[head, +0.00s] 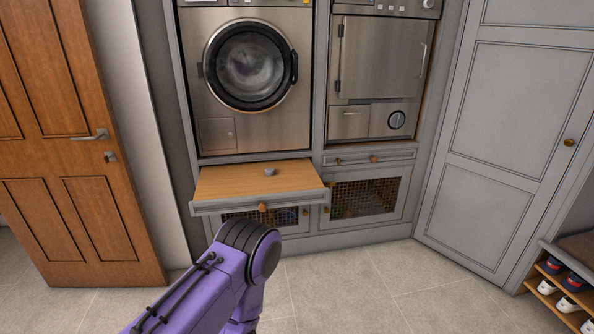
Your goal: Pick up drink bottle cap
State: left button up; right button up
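A small grey object (270,172), which looks like the drink bottle cap, rests on the wooden top of the pulled-out shelf (225,183) under the washing machine. It is too small to make out in detail. My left arm comes in from the bottom, with its purple links and dark joint in front of the shelf and below it. My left gripper is out of view, hidden or below the picture. My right arm and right gripper are not in view.
A washing machine (250,65) stands above the shelf, with a second appliance (378,75) to its right. Mesh-front cabinets (365,198) lie below. A wooden door (75,150) is at left, a shoe rack (560,285) at lower right. The tiled floor (400,290) is clear.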

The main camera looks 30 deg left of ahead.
aim_at(269, 172)
jog(key=u, duration=0.05)
jog(key=i, duration=2.75)
jog(key=u, duration=0.7)
